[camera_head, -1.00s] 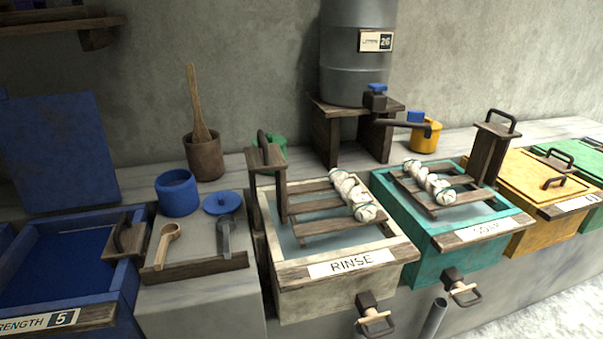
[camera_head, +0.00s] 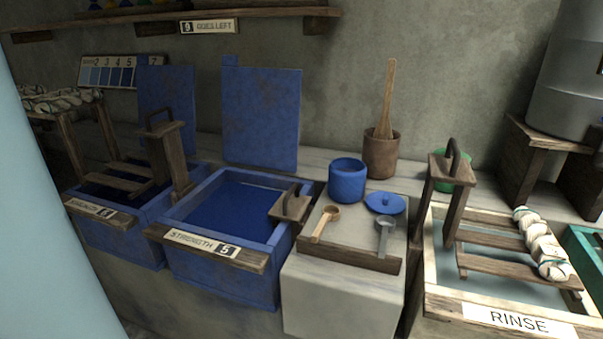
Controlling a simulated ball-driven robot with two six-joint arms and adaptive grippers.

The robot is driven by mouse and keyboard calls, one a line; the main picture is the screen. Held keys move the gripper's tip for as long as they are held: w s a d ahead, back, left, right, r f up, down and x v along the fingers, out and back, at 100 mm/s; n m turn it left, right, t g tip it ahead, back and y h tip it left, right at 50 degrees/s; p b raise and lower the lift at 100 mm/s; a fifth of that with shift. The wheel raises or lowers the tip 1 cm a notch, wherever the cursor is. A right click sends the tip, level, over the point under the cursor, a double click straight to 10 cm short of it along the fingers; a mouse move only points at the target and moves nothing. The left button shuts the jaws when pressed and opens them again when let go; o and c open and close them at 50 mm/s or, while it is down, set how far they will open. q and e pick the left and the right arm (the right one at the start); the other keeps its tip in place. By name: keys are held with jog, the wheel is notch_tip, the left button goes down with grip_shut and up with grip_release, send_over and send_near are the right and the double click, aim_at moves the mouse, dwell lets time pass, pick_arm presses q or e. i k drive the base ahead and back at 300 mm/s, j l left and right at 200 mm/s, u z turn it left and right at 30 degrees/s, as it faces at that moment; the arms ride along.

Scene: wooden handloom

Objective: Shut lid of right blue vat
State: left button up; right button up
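The right blue vat (camera_head: 186,275) stands left of the grey block with spoons and is labelled "STRENGTH 5". Its blue lid (camera_head: 262,118) stands open, upright against the wall behind it. Dark blue liquid (camera_head: 232,208) shows inside. A wooden handle piece (camera_head: 291,205) sits at the vat's right rim. The left blue vat (camera_head: 118,240) is beside it, its lid (camera_head: 168,105) also upright, with a wooden rack in it. Neither of my grippers shows in this view.
A blue pot (camera_head: 347,180), a wooden mortar-like pot (camera_head: 380,153) and two spoons (camera_head: 326,223) stand right of the vat. The rinse vat (camera_head: 515,317) is farther right. A shelf (camera_head: 200,20) hangs above. A pale blue surface covers the left edge.

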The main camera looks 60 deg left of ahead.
aim_at(261, 107)
jog(key=u, duration=2.2)
